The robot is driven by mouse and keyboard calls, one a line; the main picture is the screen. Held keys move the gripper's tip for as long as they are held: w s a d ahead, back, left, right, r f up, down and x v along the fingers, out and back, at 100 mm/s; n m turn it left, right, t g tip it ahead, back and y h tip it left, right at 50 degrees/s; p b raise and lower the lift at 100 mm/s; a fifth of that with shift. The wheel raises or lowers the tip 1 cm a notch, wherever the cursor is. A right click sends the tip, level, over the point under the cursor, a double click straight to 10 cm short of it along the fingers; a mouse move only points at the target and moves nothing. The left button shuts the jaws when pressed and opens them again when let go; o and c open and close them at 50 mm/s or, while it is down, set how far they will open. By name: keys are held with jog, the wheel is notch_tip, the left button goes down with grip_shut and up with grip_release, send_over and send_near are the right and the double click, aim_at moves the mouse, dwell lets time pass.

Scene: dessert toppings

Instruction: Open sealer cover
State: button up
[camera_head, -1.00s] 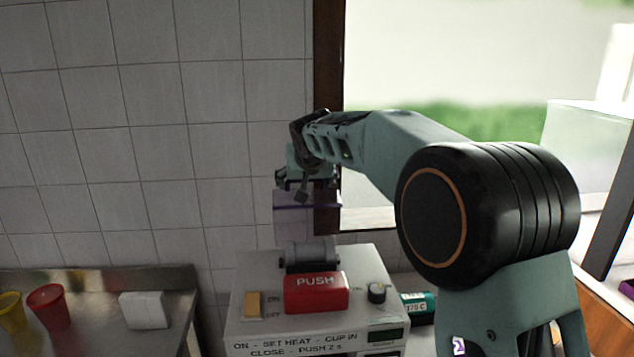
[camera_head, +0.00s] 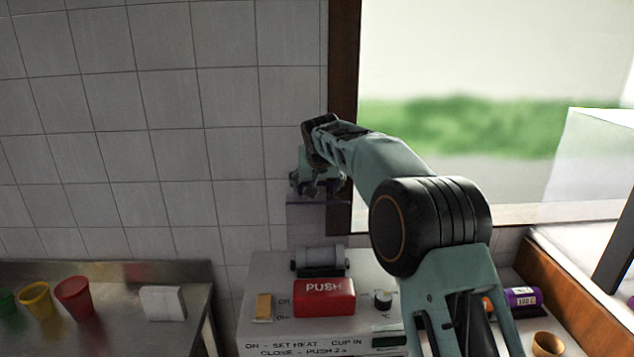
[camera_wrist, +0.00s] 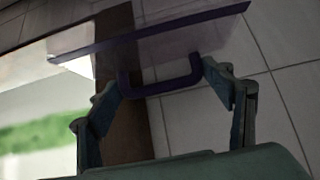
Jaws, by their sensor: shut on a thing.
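The sealer (camera_head: 350,333) is a pale box with a red PUSH button (camera_head: 324,297), a yellow switch and a black knob. Its see-through cover (camera_head: 312,224) stands raised above the grey roller at the back, against the wall. The cover also shows in the wrist view as a clear sheet with a purple edge (camera_wrist: 150,32). Its dark purple handle (camera_wrist: 163,83) lies between my fingertips. My gripper (camera_head: 320,186) is at the cover's top and is shut on this handle, with the fingers at its two ends. The cover's hinge is not clear.
Green, yellow and red cups (camera_head: 75,299) and a white block (camera_head: 162,303) stand on the metal counter at left. A purple can (camera_head: 523,297) and an orange-brown cup (camera_head: 547,344) are at lower right. Tiled wall and window frame (camera_head: 343,120) are close behind my gripper.

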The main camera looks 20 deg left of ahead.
jog(key=shift+w+r, duration=0.3)
jog(key=shift+r, duration=0.2)
jog(key=o, duration=1.4)
jog(key=shift+d+f, duration=0.1)
jog(key=shift+f, duration=0.05)
jog(key=shift+s+f, duration=0.1)
jog(key=shift+s, duration=0.05)
jog(key=v, duration=1.2)
